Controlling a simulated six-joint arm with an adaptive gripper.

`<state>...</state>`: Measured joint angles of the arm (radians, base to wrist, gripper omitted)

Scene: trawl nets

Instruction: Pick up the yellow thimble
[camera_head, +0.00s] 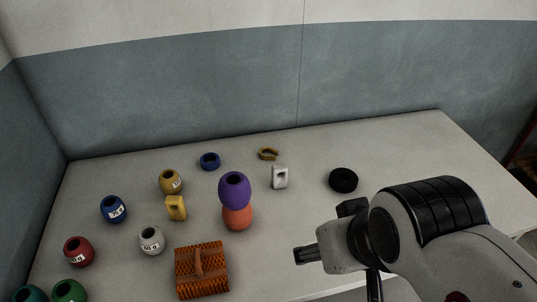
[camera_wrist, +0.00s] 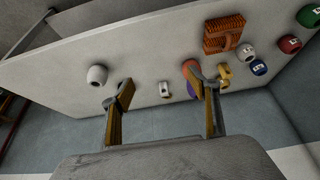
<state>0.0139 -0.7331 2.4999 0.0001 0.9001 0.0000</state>
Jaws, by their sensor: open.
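Two yellow things could be the thimble, and I cannot tell which for certain. One is a small brownish-yellow open loop (camera_head: 268,153) lying flat near the back of the table. The other is a yellow block-like piece with an opening (camera_head: 176,208), standing left of the purple float; it also seems to show in the wrist view (camera_wrist: 225,72). My gripper (camera_wrist: 161,78) is open, with nothing between its fingers. In the head view it is at the right front, above the table and well apart from both. The loop is not clear in the wrist view.
A purple float (camera_head: 235,188) rests against an orange one (camera_head: 238,218). A white slotted piece (camera_head: 280,177), a blue ring (camera_head: 209,161) and a black ring (camera_head: 343,180) lie near the back. An orange-brown brush-like block (camera_head: 202,268) is in front. Several numbered floats stand left.

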